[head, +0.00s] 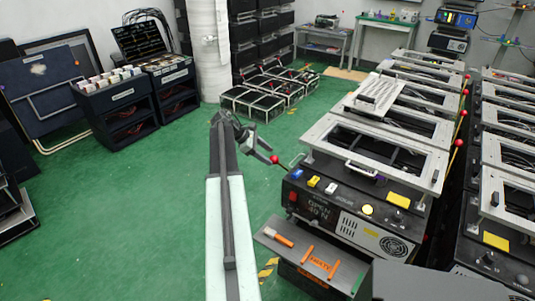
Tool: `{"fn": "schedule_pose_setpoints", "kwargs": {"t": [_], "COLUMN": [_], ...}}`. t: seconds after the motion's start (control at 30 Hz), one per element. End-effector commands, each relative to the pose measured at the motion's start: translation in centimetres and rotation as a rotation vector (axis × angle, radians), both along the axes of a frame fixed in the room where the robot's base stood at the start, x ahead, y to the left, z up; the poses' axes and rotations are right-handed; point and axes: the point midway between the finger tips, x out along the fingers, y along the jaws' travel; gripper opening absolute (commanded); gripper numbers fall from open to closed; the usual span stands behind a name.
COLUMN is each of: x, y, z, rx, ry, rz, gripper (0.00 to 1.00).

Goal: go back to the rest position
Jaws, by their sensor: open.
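My gripper (269,152) is at the end of my dark arm, left of the nearest lever fixture (395,225). Its two fingers are apart and point right and down. A red ball (275,159) on a short dark lever shows right at the fingertips, at the fixture's upper left corner. I cannot tell whether the fingers touch the ball or only overlap it in the picture. The fixture has a light frame with a handle on top, and a front panel with blue, yellow and white switches.
More fixtures with red-knobbed levers (459,142) stand in rows behind and to the right. A grey tray (310,262) with orange-marked items juts out in front. Dark bins (130,120) and leaning panels stand at the left. The green floor (130,210) left of my arm is clear.

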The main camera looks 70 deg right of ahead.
Motion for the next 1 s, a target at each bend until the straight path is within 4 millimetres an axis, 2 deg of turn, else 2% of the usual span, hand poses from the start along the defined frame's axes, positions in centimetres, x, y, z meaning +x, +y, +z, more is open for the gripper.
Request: {"fn": "schedule_pose_setpoints", "kwargs": {"t": [0.27, 0.37, 0.47, 0.5, 0.57, 0.6, 0.67, 0.7, 0.77, 0.8, 0.87, 0.9, 0.97, 1.0], "x": [0.5, 4.0, 11.1, 14.2, 18.6, 21.3, 25.2, 27.5, 30.6, 32.5, 35.0, 36.4, 38.2, 39.1], "y": [0.1, 1.1, 3.7, 5.4, 8.5, 10.7, 14.4, 17.1, 21.3, 24.3, 28.9, 32.1, 37.1, 40.6], "z": [0.1, 0.6, 1.5, 1.9, 2.4, 2.6, 2.7, 2.8, 2.9, 2.9, 2.9, 2.9, 2.8, 2.8], "rx": [0.000, 0.000, 0.000, 0.000, 0.002, 0.008, 0.019, 0.029, 0.043, 0.052, 0.065, 0.074, 0.090, 0.103], "ry": [0.000, 0.000, 0.000, 0.000, -0.004, -0.011, -0.026, -0.038, -0.064, -0.086, -0.123, -0.151, -0.197, -0.231], "rz": [0.007, 0.055, 0.155, 0.204, 0.277, 0.323, 0.392, 0.437, 0.496, 0.531, 0.574, 0.598, 0.626, 0.640], "gripper": [0.59, 0.59, 0.59, 0.59, 0.59, 0.59, 0.59, 0.59, 0.59, 0.59, 0.59, 0.59, 0.59, 0.59]}}
